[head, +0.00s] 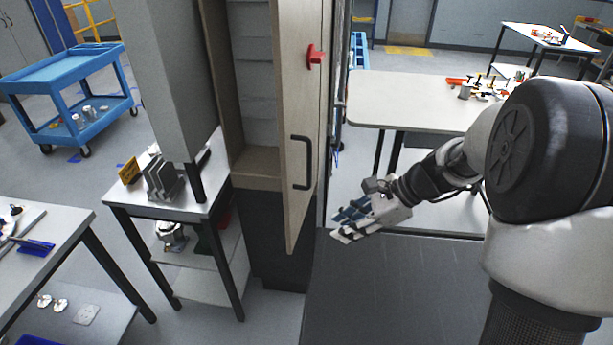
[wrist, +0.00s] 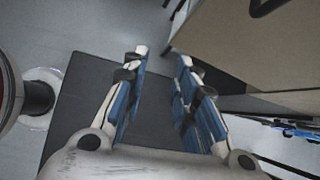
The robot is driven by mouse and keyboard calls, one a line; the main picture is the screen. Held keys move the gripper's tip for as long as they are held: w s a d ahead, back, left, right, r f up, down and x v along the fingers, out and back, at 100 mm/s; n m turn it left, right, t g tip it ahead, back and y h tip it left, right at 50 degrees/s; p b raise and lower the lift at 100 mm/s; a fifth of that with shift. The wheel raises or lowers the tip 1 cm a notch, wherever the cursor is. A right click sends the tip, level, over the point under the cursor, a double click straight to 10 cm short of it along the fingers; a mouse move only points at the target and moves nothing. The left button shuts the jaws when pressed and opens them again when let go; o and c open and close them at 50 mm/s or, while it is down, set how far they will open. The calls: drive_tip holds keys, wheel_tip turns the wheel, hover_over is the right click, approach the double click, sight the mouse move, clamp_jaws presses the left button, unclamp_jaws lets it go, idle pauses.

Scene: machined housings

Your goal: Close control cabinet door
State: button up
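The control cabinet (head: 262,164) stands in the middle of the head view with its beige door (head: 288,215) standing open. Shelves inside show to the left of the door. The door has a dark bar handle (head: 302,163) and a red knob (head: 315,57) above it. My gripper (head: 344,226) is to the right of the door's lower part, apart from the handle and lower than it. In the wrist view my gripper (wrist: 163,62) has its blue-padded fingers spread with nothing between them. The door (wrist: 225,45) and part of the handle (wrist: 268,8) show there at upper right.
A dark floor mat (head: 400,285) lies below my gripper. A small table (head: 195,207) with metal parts stands left of the cabinet. A light worktable (head: 390,95) with tools is behind my arm. A blue cart (head: 65,75) stands at the far left.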

sight(291, 238)
drive_tip(key=w, duration=0.1)
drive_tip(key=w+d+f+m, duration=0.1)
drive_tip(key=f+m, duration=0.1)
drive_tip(key=shift+w+d+y, duration=0.25)
drive_tip(key=shift+w+y, duration=0.15)
drive_tip(key=shift+c, duration=1.4)
drive_tip(key=shift+w+f+t, duration=0.2)
drive_tip(key=shift+f+t, duration=0.1)
drive_tip(key=shift+c, duration=0.7)
drive_tip(key=shift+a+f, duration=0.15)
drive_tip(key=shift+f, duration=0.05)
drive_tip(key=shift+c, duration=0.6)
drive_tip(key=b+x, duration=0.3)
drive_tip(key=x, duration=0.7)
drive_tip(key=shift+s, duration=0.1)
clamp_jaws()
drive_tip(key=shift+w+a+r+b, duration=0.1)
drive_tip(key=shift+w+a, duration=0.1)
drive_tip(key=shift+a, duration=0.4)
drive_tip(key=shift+w+a+r+b, duration=0.1)
drive_tip(key=shift+w+a+b, duration=0.1)
drive_tip(key=shift+a, duration=0.35)
drive_tip(key=shift+w+a+r+b, duration=0.1)
drive_tip(key=shift+w+a, duration=0.1)
drive_tip(key=shift+a, duration=0.4)
